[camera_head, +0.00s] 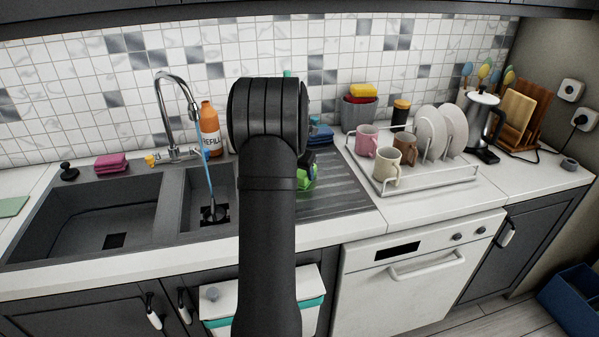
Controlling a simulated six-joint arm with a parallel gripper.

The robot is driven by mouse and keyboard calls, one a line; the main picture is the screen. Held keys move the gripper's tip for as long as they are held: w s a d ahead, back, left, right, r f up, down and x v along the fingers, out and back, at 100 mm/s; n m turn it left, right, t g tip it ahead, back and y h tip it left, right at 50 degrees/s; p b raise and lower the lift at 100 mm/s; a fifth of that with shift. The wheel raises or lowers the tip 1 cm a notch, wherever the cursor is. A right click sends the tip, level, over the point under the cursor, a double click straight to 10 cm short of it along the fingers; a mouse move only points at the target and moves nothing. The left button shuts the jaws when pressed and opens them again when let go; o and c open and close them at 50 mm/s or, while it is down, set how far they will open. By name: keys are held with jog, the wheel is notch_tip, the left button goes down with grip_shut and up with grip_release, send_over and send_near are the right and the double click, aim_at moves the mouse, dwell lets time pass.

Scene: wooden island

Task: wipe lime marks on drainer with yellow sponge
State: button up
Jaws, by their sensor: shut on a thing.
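The drainer (345,192) is the grey ribbed board right of the sink; my arm covers its left part. I cannot make out lime marks on it. My gripper (306,172) shows only in part behind my arm, as a dark and bright green shape low over the drainer. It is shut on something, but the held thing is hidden. I cannot tell if it touches the drainer. A yellow sponge-like block (363,90) lies on a red one in a grey pot (359,113) behind the drainer; I cannot tell if it is the task's sponge.
A white dish rack (430,184) with mugs and plates stands close right of the drainer. Blue folded pieces (320,133) lie at its back edge. The tap (168,92), an orange refill bottle (209,129) and a blue-handled brush (208,180) are left of my arm.

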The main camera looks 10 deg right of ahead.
jog(key=shift+s, duration=3)
jog(key=shift+s, duration=0.1)
jog(key=shift+s, duration=0.55)
jog(key=shift+r, duration=0.1)
notch_tip(320, 180, up, 6)
jog(key=shift+f, duration=0.1)
